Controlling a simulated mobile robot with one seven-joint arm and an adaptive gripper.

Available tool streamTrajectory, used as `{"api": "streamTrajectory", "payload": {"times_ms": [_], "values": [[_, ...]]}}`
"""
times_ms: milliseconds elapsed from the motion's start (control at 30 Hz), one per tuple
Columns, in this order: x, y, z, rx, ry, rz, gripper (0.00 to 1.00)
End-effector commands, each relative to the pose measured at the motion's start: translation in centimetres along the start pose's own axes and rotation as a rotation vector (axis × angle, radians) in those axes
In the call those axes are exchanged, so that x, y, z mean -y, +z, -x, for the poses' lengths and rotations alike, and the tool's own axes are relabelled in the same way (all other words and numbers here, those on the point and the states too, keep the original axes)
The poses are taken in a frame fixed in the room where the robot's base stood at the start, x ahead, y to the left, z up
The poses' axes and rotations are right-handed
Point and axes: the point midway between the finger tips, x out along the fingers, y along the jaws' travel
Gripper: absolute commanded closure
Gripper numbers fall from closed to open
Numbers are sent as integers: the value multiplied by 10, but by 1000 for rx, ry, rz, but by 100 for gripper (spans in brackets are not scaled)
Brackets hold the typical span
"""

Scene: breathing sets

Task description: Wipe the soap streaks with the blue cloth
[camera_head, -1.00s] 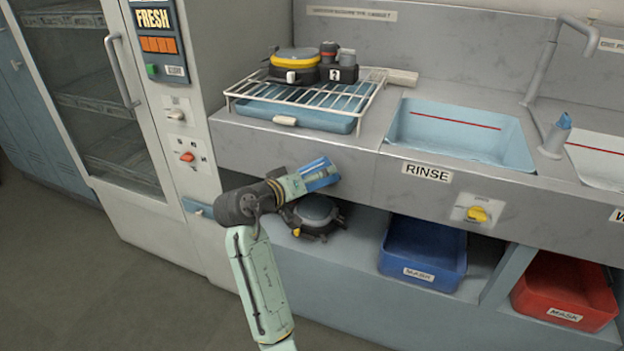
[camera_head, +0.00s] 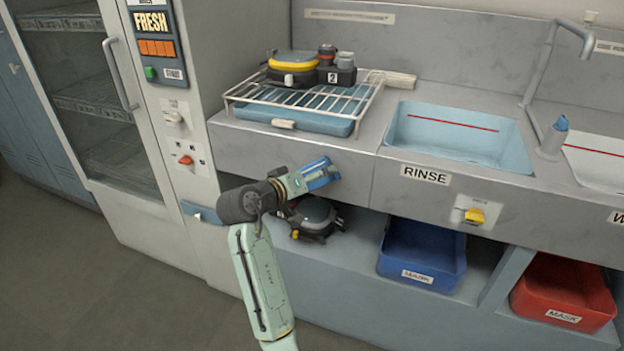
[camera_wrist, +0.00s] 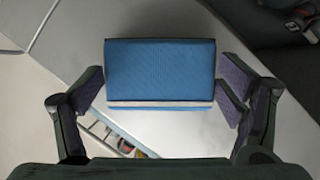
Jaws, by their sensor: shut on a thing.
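The blue cloth (camera_head: 322,172) is at the end of my arm, in front of the grey front face of the sink counter, below the drying rack. In the wrist view the cloth (camera_wrist: 160,70) is a folded blue pad with a pale lower edge, between the two fingers. My gripper (camera_wrist: 163,92) is shut on it. In the head view my gripper (camera_head: 308,178) points right toward the counter face; whether the cloth touches the face I cannot tell. I cannot make out soap streaks in either view.
A wire rack (camera_head: 352,93) over a blue tray holds a yellow-topped device (camera_head: 293,66). The rinse basin (camera_head: 458,135) is to the right. A dark round device (camera_head: 316,215), a blue bin (camera_head: 424,250) and a red bin (camera_head: 563,288) sit below. A glass-door cabinet (camera_head: 90,95) stands left.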

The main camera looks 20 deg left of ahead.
Motion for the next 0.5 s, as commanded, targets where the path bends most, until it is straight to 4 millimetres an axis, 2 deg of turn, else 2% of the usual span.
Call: {"api": "streamTrajectory", "payload": {"times_ms": [333,500], "values": [[-1,-1,-4,-1,1,-1,39],[-9,4,-7,1,2,0,39]]}}
